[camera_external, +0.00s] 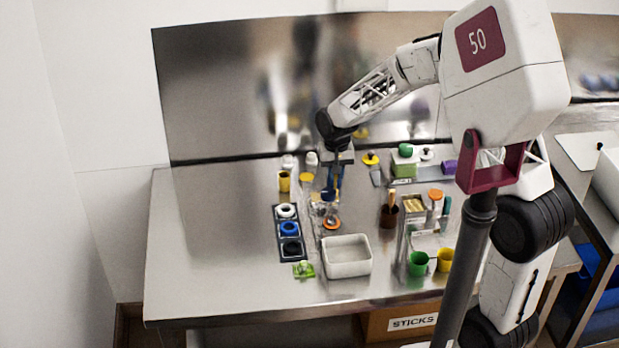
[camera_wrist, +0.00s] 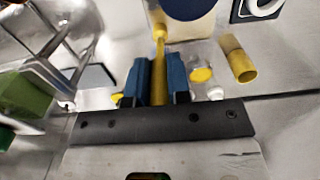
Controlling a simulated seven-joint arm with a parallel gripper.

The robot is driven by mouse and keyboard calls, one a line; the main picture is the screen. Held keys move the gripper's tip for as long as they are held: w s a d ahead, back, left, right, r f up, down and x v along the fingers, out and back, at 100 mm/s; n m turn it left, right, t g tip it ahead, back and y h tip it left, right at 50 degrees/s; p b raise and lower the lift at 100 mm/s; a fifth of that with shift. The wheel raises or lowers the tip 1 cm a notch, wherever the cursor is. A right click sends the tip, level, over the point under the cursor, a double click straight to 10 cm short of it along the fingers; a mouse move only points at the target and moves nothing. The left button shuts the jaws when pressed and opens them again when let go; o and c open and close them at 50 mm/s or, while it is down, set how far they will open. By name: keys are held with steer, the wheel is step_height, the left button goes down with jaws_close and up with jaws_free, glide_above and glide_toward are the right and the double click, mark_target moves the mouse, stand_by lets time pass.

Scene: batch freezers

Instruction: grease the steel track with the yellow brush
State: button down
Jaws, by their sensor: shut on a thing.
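My gripper (camera_wrist: 158,72) is shut on the yellow brush (camera_wrist: 159,48), its blue fingers on either side of the yellow handle. The brush's far end is near a round dark-blue-topped thing (camera_wrist: 190,8); I cannot tell whether they touch, and the bristles are not clear. In the external view my gripper (camera_external: 334,186) is low over the middle of the steel table, with a bit of yellow showing at the fingers. I cannot surely pick out the steel track; a bent steel frame (camera_wrist: 62,48) shows at the left of the wrist view.
A black holder with white, blue and black rings (camera_external: 289,228) stands left of my gripper. A white bin (camera_external: 346,256) is in front. Green (camera_external: 418,264) and yellow (camera_external: 445,260) cups stand at the right front. The table's left side (camera_external: 205,240) is clear.

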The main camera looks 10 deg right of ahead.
steer(key=shift+d, duration=0.45)
steer(key=shift+a, duration=1)
steer(key=shift+a+r, duration=0.1)
steer(key=shift+a, duration=3)
step_height(320, 180, up, 8)
steer(key=shift+f, duration=0.2)
steer(key=shift+f, duration=0.2)
steer(key=shift+r, duration=0.15)
